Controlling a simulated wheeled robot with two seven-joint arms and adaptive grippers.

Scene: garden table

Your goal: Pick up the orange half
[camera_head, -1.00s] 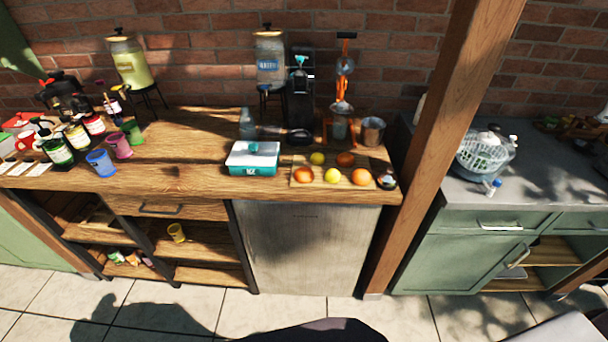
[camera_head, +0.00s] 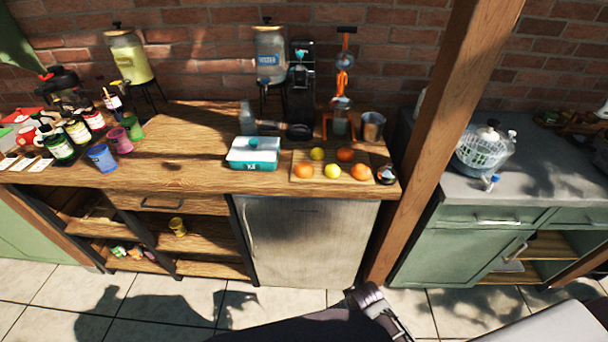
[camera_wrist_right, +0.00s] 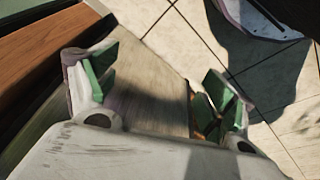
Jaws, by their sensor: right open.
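Three orange fruits lie on a wooden cutting board (camera_head: 325,181) at the counter's front edge in the head view: one at left (camera_head: 304,171), one at back (camera_head: 345,155), one at right (camera_head: 361,172). At this size I cannot tell which is an orange half. My right gripper (camera_wrist_right: 158,88) is open and empty in the right wrist view, with green-padded fingers spread apart. No fruit shows there; a greyish panel and floor tiles lie beyond the fingers. My right arm shows at the bottom of the head view, well below the board. My left gripper is out of view.
Two lemons (camera_head: 332,171) lie among the oranges. A teal-and-white box (camera_head: 253,154) stands left of the board, a metal cup (camera_head: 373,127) and orange press (camera_head: 343,80) behind. A wooden post (camera_head: 425,140) rises to the right. The counter's middle left is clear.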

